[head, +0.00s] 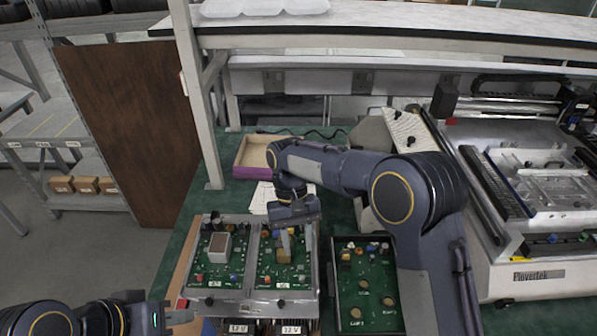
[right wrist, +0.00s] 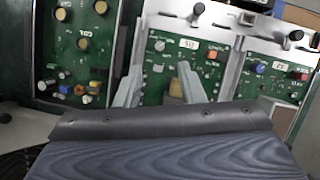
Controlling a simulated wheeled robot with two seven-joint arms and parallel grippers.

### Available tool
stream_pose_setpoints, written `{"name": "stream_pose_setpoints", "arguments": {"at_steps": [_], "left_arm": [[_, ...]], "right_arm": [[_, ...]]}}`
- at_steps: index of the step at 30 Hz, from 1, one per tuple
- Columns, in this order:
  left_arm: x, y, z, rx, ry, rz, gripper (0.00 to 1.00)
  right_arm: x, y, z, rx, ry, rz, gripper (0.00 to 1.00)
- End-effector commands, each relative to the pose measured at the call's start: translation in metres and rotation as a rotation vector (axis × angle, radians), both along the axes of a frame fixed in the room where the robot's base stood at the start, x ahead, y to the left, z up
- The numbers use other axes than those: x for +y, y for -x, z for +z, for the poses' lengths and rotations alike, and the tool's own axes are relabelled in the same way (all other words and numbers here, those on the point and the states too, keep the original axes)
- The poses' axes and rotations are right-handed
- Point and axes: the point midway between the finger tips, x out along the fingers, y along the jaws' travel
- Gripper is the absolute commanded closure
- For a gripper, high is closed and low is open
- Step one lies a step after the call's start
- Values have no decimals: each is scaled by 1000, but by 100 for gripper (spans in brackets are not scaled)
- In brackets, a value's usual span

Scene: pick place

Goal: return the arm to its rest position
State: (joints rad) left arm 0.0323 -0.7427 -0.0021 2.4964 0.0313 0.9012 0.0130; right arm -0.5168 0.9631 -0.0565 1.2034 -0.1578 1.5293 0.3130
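My right arm reaches in from the right in the head view. Its gripper (head: 292,240) points down over the middle green circuit board (head: 268,275), close to a small tan block (head: 284,256) on it. In the right wrist view the two fingers of the right gripper (right wrist: 158,85) stand apart, with the tan block (right wrist: 176,88) beside the right-hand finger. I see nothing held. My left gripper (head: 180,316) is low at the left edge of the bench, only partly in view; its finger gap cannot be made out.
A left board carries a whitish block (head: 216,246). A dark-framed board (head: 366,290) lies right of the fixture. A purple-edged cardboard tray (head: 252,158) sits behind. A large machine (head: 540,200) stands at right, and a shelf (head: 400,25) spans the back.

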Motion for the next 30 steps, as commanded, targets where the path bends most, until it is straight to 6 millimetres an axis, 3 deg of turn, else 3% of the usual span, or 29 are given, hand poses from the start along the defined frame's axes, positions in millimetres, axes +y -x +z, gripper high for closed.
{"name": "stream_pose_setpoints", "arguments": {"at_steps": [5,8,11,15,21,25,30], "left_arm": [[0,0,0,0,0,0,67],[0,0,0,0,0,0,67],[0,0,0,0,0,0,67],[0,0,0,0,0,0,67],[0,0,0,0,0,0,67],[0,0,0,0,0,0,67],[0,0,0,0,0,0,67]], "right_arm": [[-7,0,7,-8,-14,-11,64],[-28,2,28,-40,-61,-44,64],[-62,11,57,-96,-136,-94,64],[-114,40,93,-202,-244,-173,64],[-172,98,123,-378,-363,-280,64],[-196,142,126,-507,-416,-348,64],[-210,191,116,-672,-452,-421,64]]}}
